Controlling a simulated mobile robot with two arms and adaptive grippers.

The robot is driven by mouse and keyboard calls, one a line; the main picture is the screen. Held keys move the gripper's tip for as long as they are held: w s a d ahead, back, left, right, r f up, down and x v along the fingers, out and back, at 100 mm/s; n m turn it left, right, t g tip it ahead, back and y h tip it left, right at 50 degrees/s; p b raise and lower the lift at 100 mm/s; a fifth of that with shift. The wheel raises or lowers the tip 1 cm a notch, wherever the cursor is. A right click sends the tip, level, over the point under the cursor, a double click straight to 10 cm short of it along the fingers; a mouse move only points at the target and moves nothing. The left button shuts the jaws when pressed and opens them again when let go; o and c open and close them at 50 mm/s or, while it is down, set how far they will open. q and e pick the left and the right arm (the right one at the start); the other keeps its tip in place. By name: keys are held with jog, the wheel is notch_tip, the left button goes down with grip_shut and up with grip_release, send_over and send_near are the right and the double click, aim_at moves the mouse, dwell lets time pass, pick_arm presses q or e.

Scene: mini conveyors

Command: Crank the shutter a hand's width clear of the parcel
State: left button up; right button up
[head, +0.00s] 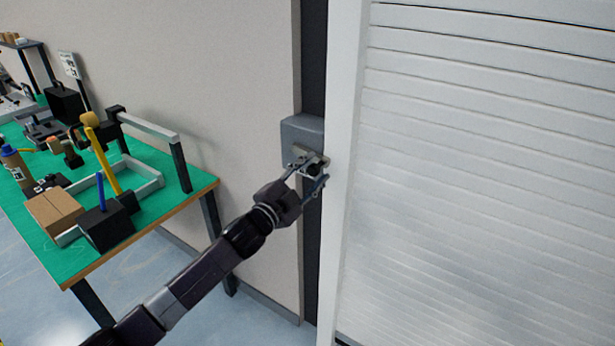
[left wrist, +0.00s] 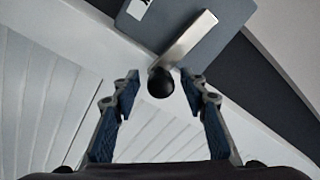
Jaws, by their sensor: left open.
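The white slatted shutter (head: 490,180) fills the right of the head view; its slats also show in the left wrist view (left wrist: 50,100). A grey crank box (head: 301,132) sits on the wall left of the shutter frame. A metal crank arm (left wrist: 185,42) runs from the box down to a black knob (left wrist: 160,83). My left gripper (head: 313,172) is open at the crank. In the left wrist view its fingertips (left wrist: 159,78) stand either side of the knob, with gaps showing. No parcel shows at the shutter. My right gripper is not in view.
A green-topped workbench (head: 165,205) stands at the left with a brown cardboard box (head: 53,211), a yellow-handled mallet (head: 103,155), a black block (head: 105,227) and other tools. The bare wall (head: 240,90) and floor between bench and shutter are clear except for my arm.

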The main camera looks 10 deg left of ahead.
pick_arm(q)
jog(key=v, duration=1.2)
jog(key=shift+f, duration=0.15)
